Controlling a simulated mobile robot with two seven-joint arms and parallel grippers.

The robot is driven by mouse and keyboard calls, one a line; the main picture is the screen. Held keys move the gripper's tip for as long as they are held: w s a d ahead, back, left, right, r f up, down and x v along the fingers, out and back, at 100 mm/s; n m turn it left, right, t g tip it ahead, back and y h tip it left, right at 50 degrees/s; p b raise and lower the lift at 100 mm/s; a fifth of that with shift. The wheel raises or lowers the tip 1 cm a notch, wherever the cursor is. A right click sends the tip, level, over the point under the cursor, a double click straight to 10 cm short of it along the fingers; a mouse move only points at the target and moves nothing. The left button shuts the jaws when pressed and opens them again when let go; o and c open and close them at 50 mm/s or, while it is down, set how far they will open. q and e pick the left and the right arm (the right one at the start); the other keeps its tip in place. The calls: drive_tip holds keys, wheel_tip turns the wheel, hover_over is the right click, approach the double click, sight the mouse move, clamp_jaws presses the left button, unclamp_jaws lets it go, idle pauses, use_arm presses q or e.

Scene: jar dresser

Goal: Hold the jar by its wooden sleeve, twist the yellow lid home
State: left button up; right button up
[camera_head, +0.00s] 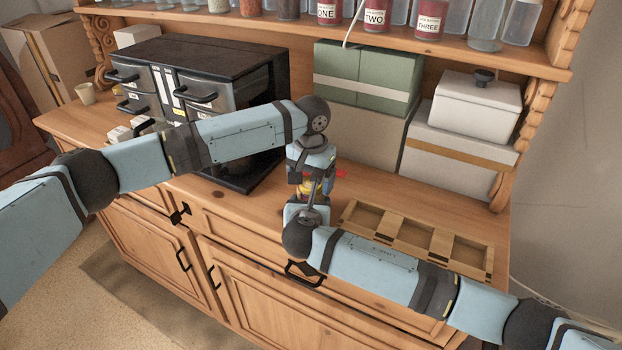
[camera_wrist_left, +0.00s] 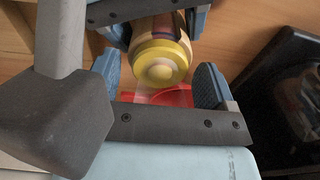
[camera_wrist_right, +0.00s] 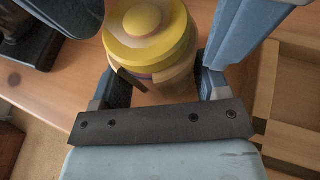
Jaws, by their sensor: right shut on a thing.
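The jar (camera_wrist_right: 160,72), with a yellow lid (camera_wrist_right: 142,28) on top, stands upright at the front of the dresser top. My right gripper (camera_wrist_right: 155,90) is shut on the jar's body below the lid; the exact grip on the wooden sleeve is partly hidden. My left gripper (camera_wrist_left: 158,80) is open, pointing down over the jar, its two fingers on either side of the yellow lid (camera_wrist_left: 160,65) with small gaps visible. In the head view the jar (camera_head: 306,188) is mostly hidden between my two grippers. Whether the lid is fully seated cannot be told.
A wooden tray with three compartments (camera_head: 392,226) lies right of the jar. A black drawer unit (camera_head: 200,80) stands behind left. Green boxes (camera_head: 365,75) and a white lidded box (camera_head: 475,100) stand behind right. A red item (camera_wrist_left: 180,97) shows near the left fingers.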

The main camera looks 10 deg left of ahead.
use_arm(q)
drive_tip(key=shift+r, duration=2.3)
drive_tip(key=o, duration=0.4)
wheel_tip(320, 180, up, 12)
use_arm(e)
drive_tip(key=o, duration=1.8)
